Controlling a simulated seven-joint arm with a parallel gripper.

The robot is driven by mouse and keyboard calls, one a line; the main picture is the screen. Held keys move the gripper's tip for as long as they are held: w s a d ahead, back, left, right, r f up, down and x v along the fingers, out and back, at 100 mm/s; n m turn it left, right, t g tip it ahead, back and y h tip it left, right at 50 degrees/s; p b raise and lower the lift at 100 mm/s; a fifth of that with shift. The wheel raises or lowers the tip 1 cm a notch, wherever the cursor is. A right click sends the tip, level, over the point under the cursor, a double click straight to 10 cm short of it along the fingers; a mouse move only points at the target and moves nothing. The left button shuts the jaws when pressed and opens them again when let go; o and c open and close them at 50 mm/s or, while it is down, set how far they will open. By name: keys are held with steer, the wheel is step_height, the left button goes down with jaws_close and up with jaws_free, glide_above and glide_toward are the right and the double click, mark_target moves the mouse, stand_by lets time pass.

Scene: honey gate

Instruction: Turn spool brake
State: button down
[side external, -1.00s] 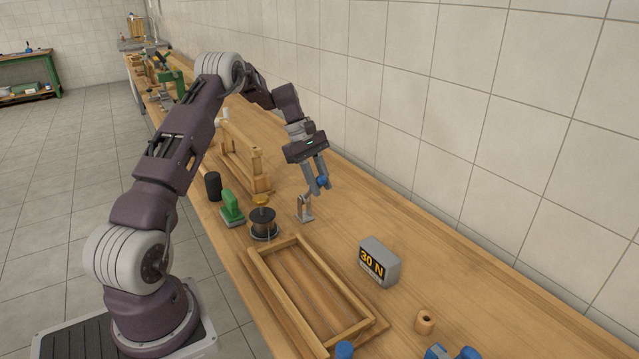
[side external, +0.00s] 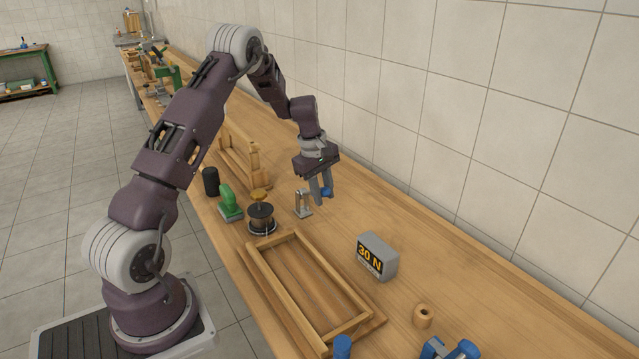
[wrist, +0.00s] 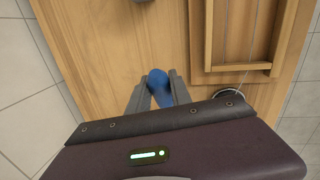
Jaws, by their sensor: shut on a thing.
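The spool (side external: 261,219) stands on the bench as a dark drum with pale flanges. A brass-yellow knob (side external: 259,195) sits on top of it. My gripper (side external: 322,197) is to the right of the spool, apart from it and above the bench. It is shut on a blue rounded piece (side external: 327,192), which shows between both fingers in the wrist view (wrist: 158,84). The spool's edge (wrist: 236,92) shows in the wrist view, mostly hidden behind my gripper body.
A grey bracket (side external: 302,204) stands between spool and gripper. A wooden frame (side external: 341,332) lies in front, beside a grey "30 N" block (side external: 378,257). A green piece (side external: 229,203) and black cylinder (side external: 211,182) stand left of the spool. Bench toward the wall is clear.

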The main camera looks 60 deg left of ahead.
steer(key=f+y, duration=0.1)
steer(key=d+f+y, duration=0.1)
steer(key=f+y, duration=0.1)
steer(key=shift+d+f, duration=0.35)
steer(key=shift+d+f+m+y, duration=0.1)
steer(key=shift+f+m+y, duration=0.2)
steer(key=shift+f+y, duration=1.35)
steer(key=c, duration=1.2)
jaws_free()
steer(key=shift+o, duration=0.2)
steer(key=v, duration=0.7)
